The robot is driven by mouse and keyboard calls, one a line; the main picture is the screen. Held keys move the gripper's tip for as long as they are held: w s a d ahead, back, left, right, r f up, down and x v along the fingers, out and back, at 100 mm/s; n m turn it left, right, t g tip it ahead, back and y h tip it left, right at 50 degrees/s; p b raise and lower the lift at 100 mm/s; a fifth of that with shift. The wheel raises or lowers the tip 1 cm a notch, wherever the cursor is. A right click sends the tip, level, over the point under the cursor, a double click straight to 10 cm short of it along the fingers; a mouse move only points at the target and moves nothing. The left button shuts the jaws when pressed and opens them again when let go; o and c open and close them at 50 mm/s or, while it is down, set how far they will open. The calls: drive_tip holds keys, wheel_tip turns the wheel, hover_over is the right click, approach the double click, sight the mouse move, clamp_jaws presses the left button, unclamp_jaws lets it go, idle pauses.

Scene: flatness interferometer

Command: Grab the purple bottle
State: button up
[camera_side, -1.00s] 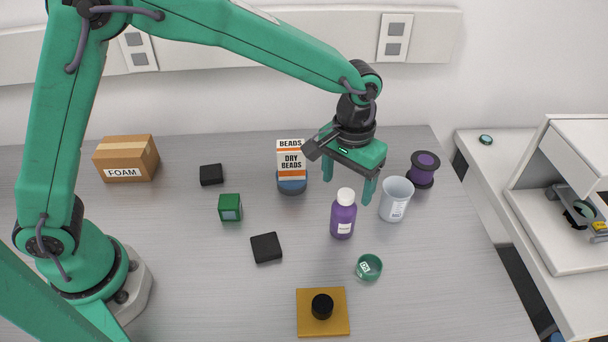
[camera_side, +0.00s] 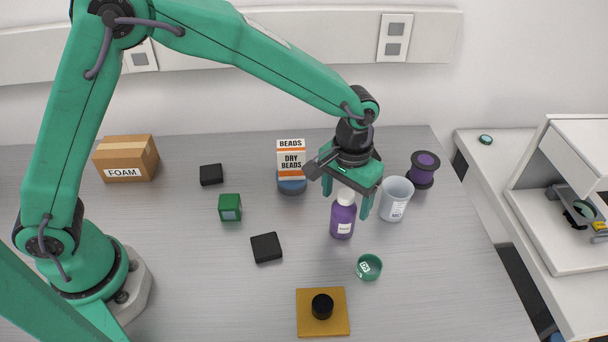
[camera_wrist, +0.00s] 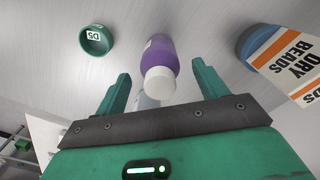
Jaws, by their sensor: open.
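The purple bottle (camera_side: 343,221) with a white cap stands upright on the grey table. My gripper (camera_side: 346,202) is open and empty, lowered over the bottle's cap, with one finger on each side of it in the side view. In the wrist view the purple bottle (camera_wrist: 161,53) lies ahead, its white cap toward me, roughly between the two open fingers of my gripper (camera_wrist: 161,88). The fingers look apart from the bottle.
A translucent cup (camera_side: 396,199) stands close to the right finger. A dry beads box (camera_side: 291,160) on a blue round base is behind left. A green cup (camera_side: 369,267) is in front, and a purple spool (camera_side: 423,170) at right.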

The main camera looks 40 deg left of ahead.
sight(344, 209)
drive_tip(key=shift+f, duration=1.95)
drive_tip(key=shift+c, duration=0.4)
drive_tip(key=c, duration=1.1)
